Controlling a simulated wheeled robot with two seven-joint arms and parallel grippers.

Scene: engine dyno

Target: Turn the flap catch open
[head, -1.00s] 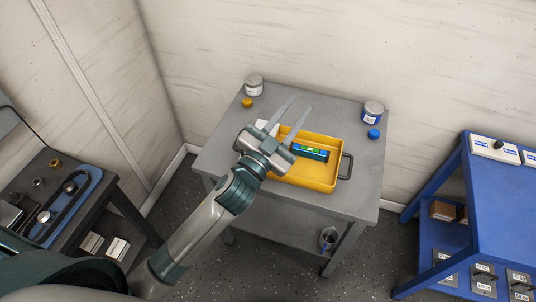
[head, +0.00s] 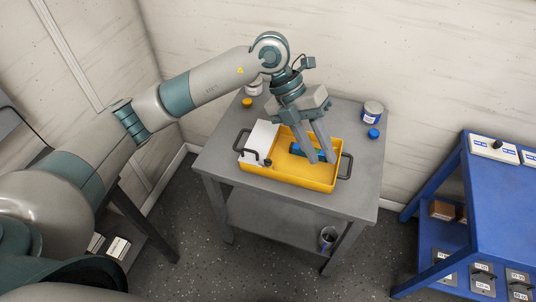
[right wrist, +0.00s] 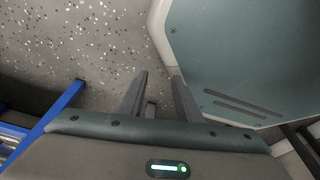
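I cannot make out a part that is clearly the flap catch. A yellow tray (head: 290,178) with dark handles stands on the grey table.
A blue shelf unit (head: 500,200) stands right. A cup (head: 328,238) sits on the table's lower shelf.

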